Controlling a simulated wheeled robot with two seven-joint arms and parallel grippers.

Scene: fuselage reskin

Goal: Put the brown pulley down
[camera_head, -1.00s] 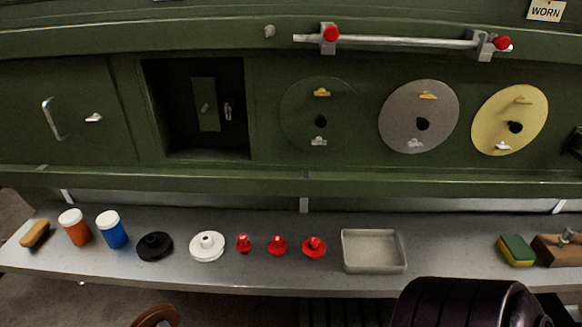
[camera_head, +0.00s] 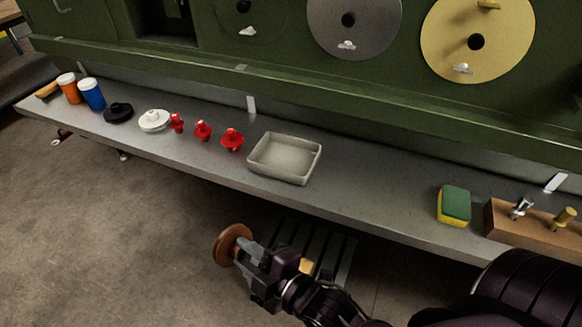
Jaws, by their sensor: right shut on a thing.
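The brown pulley (camera_head: 233,244) is a round brown disc at the lower middle of the head view. My right gripper (camera_head: 247,257) is shut on it and holds it in front of the shelf, over the floor as seen from the head. The grey shelf (camera_head: 345,205) runs across the view behind the pulley. A black pulley (camera_head: 118,113) and a white pulley (camera_head: 154,121) lie on the shelf at the left. My left gripper is not in view.
Several red parts (camera_head: 203,131) and an empty grey tray (camera_head: 285,158) stand mid-shelf. A green and yellow sponge (camera_head: 454,205) and a wooden block with pegs (camera_head: 530,222) are at the right. The shelf is bare between tray and sponge. Round discs (camera_head: 478,40) are on the green wall.

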